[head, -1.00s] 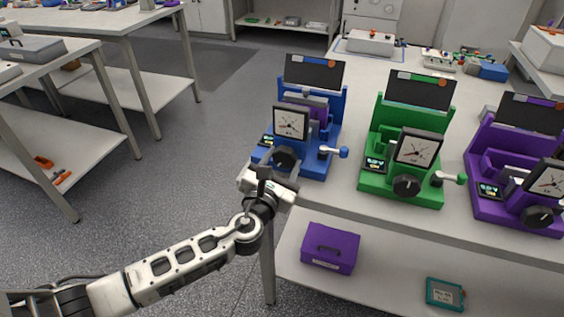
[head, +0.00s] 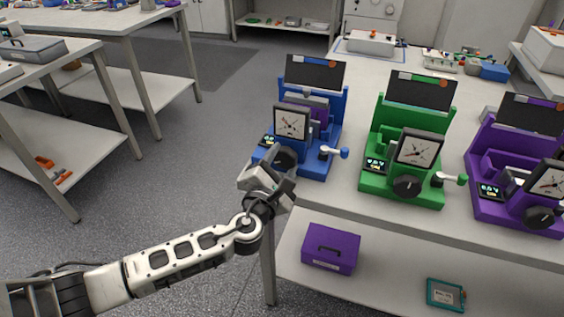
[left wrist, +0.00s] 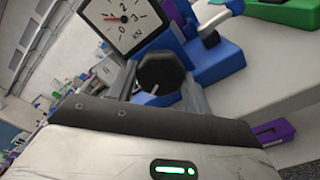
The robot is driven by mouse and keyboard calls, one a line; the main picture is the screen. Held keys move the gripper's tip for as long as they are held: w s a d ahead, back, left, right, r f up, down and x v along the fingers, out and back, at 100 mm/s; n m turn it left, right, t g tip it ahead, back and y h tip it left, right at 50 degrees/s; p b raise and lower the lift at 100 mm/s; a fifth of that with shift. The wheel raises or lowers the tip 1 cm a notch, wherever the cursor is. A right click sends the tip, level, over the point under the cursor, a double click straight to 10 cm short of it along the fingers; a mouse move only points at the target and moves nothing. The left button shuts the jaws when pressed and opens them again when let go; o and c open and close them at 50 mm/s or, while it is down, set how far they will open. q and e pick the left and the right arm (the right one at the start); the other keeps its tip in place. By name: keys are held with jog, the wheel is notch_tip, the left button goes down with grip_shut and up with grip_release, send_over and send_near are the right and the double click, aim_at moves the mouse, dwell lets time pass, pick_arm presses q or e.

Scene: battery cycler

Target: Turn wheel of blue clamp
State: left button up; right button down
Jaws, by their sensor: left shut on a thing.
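The blue clamp (head: 325,137) stands at the left front of the table, with a square white dial (head: 291,123) and a black wheel (head: 285,159) low on its front. My left gripper (head: 283,168) is at the wheel, its body tilted. In the left wrist view the wheel (left wrist: 160,73) with a white mark sits between the two fingers, and the gripper (left wrist: 163,85) is shut on it. The dial (left wrist: 122,20) shows above the wheel there, its needle red. The fingertips are partly hidden in the head view. My right gripper is not in view.
A green clamp (head: 405,150) and a purple clamp (head: 510,165) stand to the right on the same table. The blue clamp's side lever (head: 335,152) sticks out close right of the wheel. A purple box (head: 330,248) lies on the shelf below. Floor left of the table is clear.

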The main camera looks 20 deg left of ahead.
pick_arm(q)
jog(key=shift+f, duration=0.1)
jog(key=o, duration=1)
jog(key=shift+c, duration=0.2)
jog(key=shift+s, duration=0.15)
jog(key=s+b, duration=0.1)
jog(key=s, duration=1.4)
jog(key=shift+s+a, duration=0.3)
jog(key=shift+s, duration=0.1)
